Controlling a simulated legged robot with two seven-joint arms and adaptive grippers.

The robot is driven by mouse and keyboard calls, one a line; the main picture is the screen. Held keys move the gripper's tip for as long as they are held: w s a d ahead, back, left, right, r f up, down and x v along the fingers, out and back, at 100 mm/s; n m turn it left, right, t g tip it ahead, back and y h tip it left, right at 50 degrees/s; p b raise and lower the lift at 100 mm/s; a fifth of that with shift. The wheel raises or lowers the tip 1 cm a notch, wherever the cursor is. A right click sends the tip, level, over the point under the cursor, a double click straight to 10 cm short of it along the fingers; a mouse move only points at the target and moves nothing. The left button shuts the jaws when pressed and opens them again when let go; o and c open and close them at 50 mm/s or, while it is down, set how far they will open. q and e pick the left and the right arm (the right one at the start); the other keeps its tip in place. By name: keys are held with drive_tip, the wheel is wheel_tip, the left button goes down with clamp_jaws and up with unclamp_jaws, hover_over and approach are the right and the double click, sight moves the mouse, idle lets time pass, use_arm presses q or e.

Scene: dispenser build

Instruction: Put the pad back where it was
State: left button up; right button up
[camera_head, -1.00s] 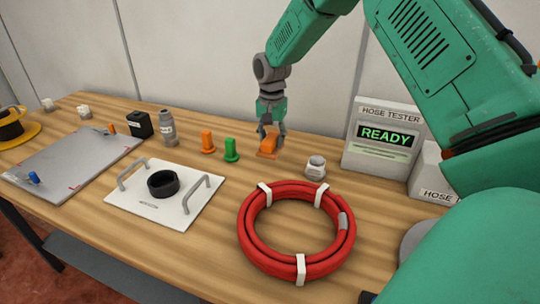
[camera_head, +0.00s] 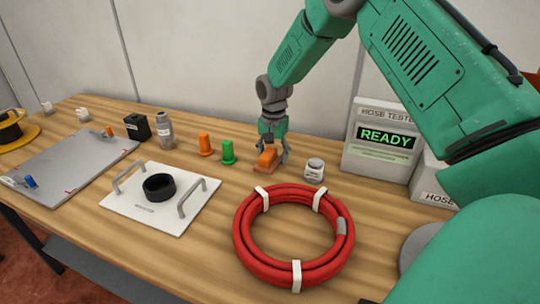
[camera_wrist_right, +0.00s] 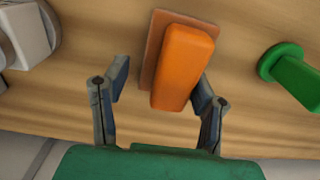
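The pad (camera_head: 266,161), an orange block on a thin darker orange base, lies on the wooden table in the head view. It also shows in the right wrist view (camera_wrist_right: 183,68). My right gripper (camera_head: 273,158) is over the pad, pointing down, with a finger on either side. In the right wrist view the gripper's fingers (camera_wrist_right: 160,88) are spread. A clear gap shows at the left finger; the right finger is close to the block, and I cannot tell if it touches. My left gripper is not in view.
A white jar (camera_head: 314,170) stands just right of the pad, a green peg (camera_head: 228,153) and an orange peg (camera_head: 205,145) to its left. A red hose coil (camera_head: 246,251) lies in front. The hose tester (camera_head: 380,158) stands behind right. A white handled plate (camera_head: 135,200) is further left.

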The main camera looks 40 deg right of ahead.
sight(273, 151)
drive_tip(key=shift+s+d+f, duration=0.2)
drive_tip(key=shift+d+f, duration=0.05)
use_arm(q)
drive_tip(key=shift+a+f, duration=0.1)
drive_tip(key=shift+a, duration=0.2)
use_arm(e)
drive_tip(key=shift+w+a+r, duration=0.1)
drive_tip(key=shift+a+r, duration=0.15)
drive_tip(key=shift+a, duration=0.4)
drive_tip(key=r, duration=0.2)
drive_tip(key=d+r, duration=0.1)
drive_tip(key=r, duration=0.1)
drive_tip(key=shift+w+p, duration=0.1)
drive_tip(key=shift+p, duration=0.25)
drive_tip(key=r, duration=0.4)
drive_tip(key=a+r, duration=0.1)
drive_tip(key=r, duration=0.2)
drive_tip(key=shift+p, duration=0.4)
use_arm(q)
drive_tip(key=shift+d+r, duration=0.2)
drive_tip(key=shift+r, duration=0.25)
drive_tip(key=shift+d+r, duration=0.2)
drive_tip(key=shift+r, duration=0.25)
use_arm(e)
drive_tip(key=shift+d+r, duration=0.4)
drive_tip(key=shift+r, duration=0.2)
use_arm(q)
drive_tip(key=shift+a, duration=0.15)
use_arm(e)
drive_tip(key=shift+a, duration=0.25)
